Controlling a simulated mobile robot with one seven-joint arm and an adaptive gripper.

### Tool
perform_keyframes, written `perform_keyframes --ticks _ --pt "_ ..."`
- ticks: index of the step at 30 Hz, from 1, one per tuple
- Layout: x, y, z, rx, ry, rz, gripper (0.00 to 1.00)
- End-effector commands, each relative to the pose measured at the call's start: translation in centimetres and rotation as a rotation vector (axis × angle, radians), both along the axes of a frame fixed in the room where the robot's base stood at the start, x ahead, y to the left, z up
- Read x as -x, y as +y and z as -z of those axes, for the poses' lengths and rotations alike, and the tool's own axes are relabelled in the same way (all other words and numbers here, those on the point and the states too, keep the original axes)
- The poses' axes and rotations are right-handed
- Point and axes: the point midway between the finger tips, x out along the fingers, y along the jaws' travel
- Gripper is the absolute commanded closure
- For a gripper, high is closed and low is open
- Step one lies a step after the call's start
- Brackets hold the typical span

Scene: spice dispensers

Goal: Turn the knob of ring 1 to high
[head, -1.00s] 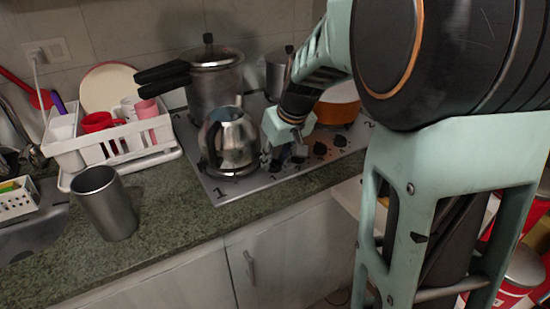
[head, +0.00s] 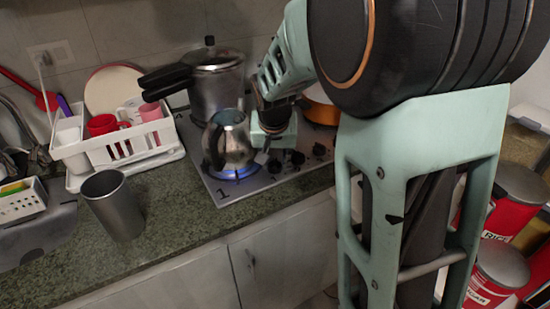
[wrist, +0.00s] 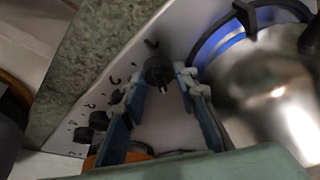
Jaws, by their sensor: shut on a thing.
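My gripper (wrist: 160,84) has its two blue-grey fingers around a black knob (wrist: 157,68) in the wrist view, closed on its sides. This knob is at the end of the knob row nearest the lit ring, and I take it as the ring 1 knob. In the head view my gripper mostly hides it. Ring 1 burns with a blue flame, seen in the head view (head: 236,173) and the wrist view (wrist: 226,42). A metal kettle (head: 238,142) stands on that ring, close to the left of my gripper. The stove top (head: 207,177) bears a "1" at its front left corner.
Other black knobs (head: 297,157) continue to the right. A pressure cooker (head: 217,82) stands behind the kettle and an orange pot (head: 321,112) behind my arm. A metal cup (head: 113,205) and a white dish rack (head: 92,150) are on the counter to the left.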

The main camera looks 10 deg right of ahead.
Motion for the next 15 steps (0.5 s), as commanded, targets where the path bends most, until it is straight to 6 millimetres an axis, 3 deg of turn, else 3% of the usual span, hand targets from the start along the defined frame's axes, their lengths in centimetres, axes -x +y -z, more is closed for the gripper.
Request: perform_keyframes --ticks 15 --pt "-0.05 0.07 -0.03 -0.001 -0.001 0.075 0.96"
